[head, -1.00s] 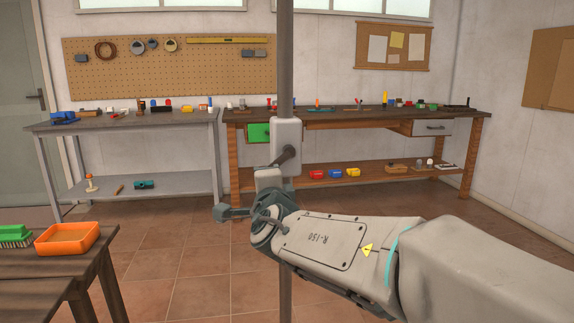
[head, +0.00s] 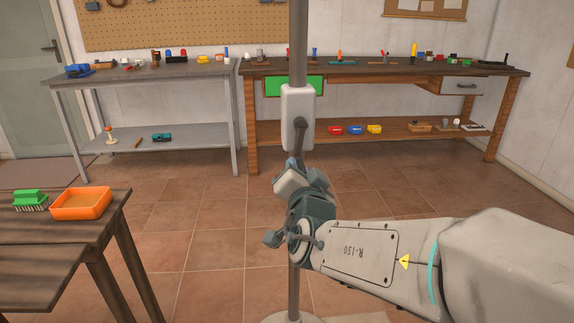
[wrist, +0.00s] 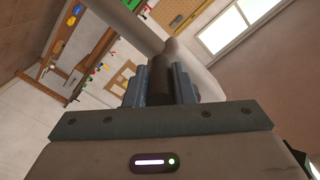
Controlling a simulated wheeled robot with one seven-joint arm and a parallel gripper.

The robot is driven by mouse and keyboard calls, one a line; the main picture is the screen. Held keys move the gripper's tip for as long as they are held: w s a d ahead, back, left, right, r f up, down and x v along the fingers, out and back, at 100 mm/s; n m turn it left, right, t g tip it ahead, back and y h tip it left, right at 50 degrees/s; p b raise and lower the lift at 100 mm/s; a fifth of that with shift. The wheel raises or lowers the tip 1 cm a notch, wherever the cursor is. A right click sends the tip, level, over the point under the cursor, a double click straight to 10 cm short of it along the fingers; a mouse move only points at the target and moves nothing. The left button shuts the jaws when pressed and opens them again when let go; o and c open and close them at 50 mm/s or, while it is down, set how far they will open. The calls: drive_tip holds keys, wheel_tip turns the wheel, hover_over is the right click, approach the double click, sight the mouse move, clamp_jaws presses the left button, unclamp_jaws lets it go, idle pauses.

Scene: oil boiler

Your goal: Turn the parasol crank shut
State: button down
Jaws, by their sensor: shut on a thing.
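The grey parasol pole (head: 298,45) stands upright in front of me. A pale crank housing (head: 298,103) is fixed on it. The dark crank arm (head: 299,138) hangs almost straight down from the housing. My gripper (head: 295,167) is at the crank's lower end, just below the housing and in front of the pole. In the wrist view, my gripper (wrist: 159,88) has its two blue-grey fingers shut on the dark crank handle (wrist: 159,72), one on each side. In the head view, my gripper and wrist hide most of the handle.
A wooden table (head: 60,240) with an orange tray (head: 82,204) and green brush (head: 30,198) is at lower left. A grey bench (head: 150,72) and a wooden workbench (head: 390,69) stand along the back wall. The tiled floor between is clear.

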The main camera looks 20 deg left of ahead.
drive_tip(key=shift+w+d+r+n, duration=0.1)
drive_tip(key=shift+d+n, duration=0.15)
drive_tip(key=shift+n, duration=0.05)
idle(0.4)
drive_tip(key=c, duration=1.2)
unclamp_jaws()
drive_tip(key=shift+c, duration=0.2)
